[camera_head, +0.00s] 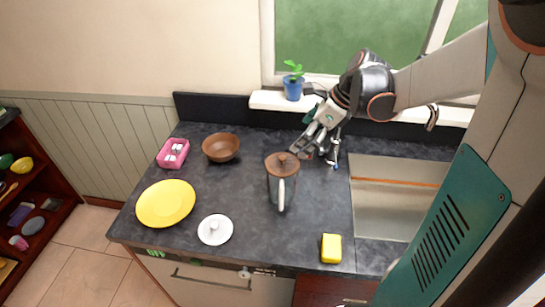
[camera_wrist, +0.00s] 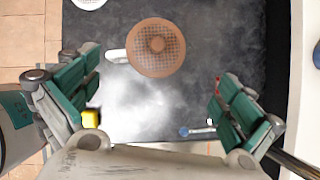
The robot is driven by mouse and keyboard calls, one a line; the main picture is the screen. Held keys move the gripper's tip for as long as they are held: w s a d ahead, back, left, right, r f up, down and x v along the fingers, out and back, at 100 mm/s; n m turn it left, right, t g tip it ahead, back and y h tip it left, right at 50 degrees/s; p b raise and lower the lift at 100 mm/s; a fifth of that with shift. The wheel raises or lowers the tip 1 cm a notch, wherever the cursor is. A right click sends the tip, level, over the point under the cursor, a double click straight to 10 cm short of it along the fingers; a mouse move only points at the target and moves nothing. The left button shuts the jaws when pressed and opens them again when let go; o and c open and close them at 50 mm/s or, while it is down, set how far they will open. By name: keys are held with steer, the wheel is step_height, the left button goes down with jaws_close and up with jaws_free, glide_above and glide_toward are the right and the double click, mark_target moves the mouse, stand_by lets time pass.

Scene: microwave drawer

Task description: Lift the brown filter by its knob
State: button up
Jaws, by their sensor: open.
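The brown filter (camera_head: 282,164) sits on top of a grey pitcher (camera_head: 281,191) with a pale handle. Its round knob stands up at the centre. In the wrist view the filter (camera_wrist: 157,60) is a round meshed disc with the knob in the middle, near the top of the picture. My gripper (camera_head: 320,155) is open and empty, to the right of the filter and slightly behind it, not touching it. In the wrist view the open fingers (camera_wrist: 155,90) stand wide apart to either side, with the filter between and beyond them.
A brown bowl (camera_head: 221,147), pink box (camera_head: 173,153), yellow plate (camera_head: 166,203) and white knobbed lid (camera_head: 215,230) lie left of the pitcher. A yellow sponge (camera_head: 331,248) is at the front. The sink (camera_head: 395,200) is right; a potted plant (camera_head: 293,87) stands behind.

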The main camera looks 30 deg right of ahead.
mark_target(283, 157)
steer(key=b+x, duration=0.1)
steer(key=x, duration=0.5)
steer(key=shift+a+b+x, duration=0.1)
steer(key=shift+b+x, duration=0.2)
steer(key=shift+x, duration=1.05)
steer(key=shift+a+b+x, duration=0.15)
steer(key=shift+b+x, duration=0.15)
steer(key=shift+x, duration=1.05)
steer(key=shift+r, duration=0.15)
steer(key=shift+c, duration=0.6)
steer(key=c, duration=0.7)
